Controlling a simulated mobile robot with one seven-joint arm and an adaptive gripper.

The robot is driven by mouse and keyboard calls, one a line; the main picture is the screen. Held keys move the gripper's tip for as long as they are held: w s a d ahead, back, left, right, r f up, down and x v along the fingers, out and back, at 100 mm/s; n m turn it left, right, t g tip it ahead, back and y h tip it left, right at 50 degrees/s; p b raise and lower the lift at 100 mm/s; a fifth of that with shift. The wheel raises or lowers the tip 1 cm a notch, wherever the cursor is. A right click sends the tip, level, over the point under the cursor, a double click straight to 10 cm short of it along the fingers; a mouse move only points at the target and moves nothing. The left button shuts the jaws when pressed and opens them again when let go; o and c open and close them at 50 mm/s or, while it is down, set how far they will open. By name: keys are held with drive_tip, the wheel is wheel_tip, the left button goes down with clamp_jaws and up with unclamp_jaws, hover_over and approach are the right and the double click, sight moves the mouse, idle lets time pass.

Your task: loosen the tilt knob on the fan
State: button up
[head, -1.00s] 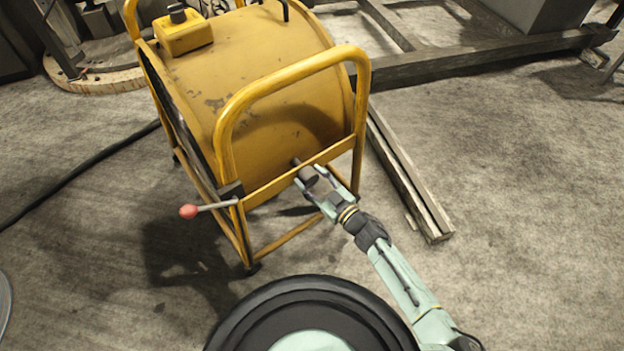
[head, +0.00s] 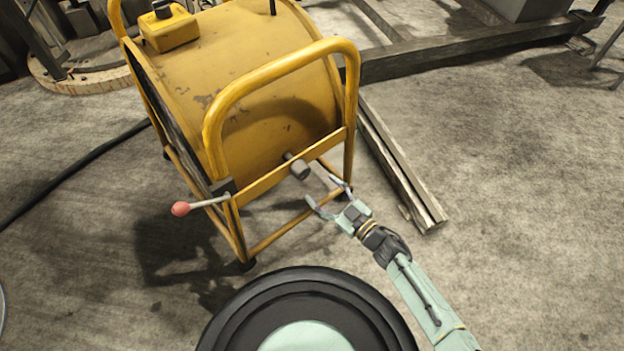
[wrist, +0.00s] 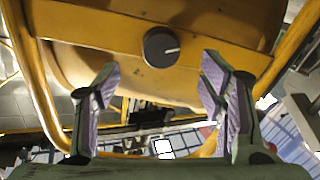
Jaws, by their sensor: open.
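The yellow drum fan (head: 240,80) stands in a tubular yellow frame. Its tilt knob (head: 299,169), a dark round knob on a shaft, sticks out from the frame's crossbar. In the wrist view the knob (wrist: 161,47) faces me, with a pale mark line pointing right. My gripper (head: 327,190) is open and empty, a short way out from the knob and not touching it. In the wrist view the knob shows just beyond the two spread fingertips (wrist: 160,72), near the middle between them.
A lever with a red ball end (head: 181,209) sticks out left from the frame. The frame's yellow hoop handle (head: 280,66) rises above the knob. A wooden beam (head: 400,165) lies on the floor to the right. A black cable (head: 80,168) runs left.

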drive_tip(key=shift+v, duration=1.7)
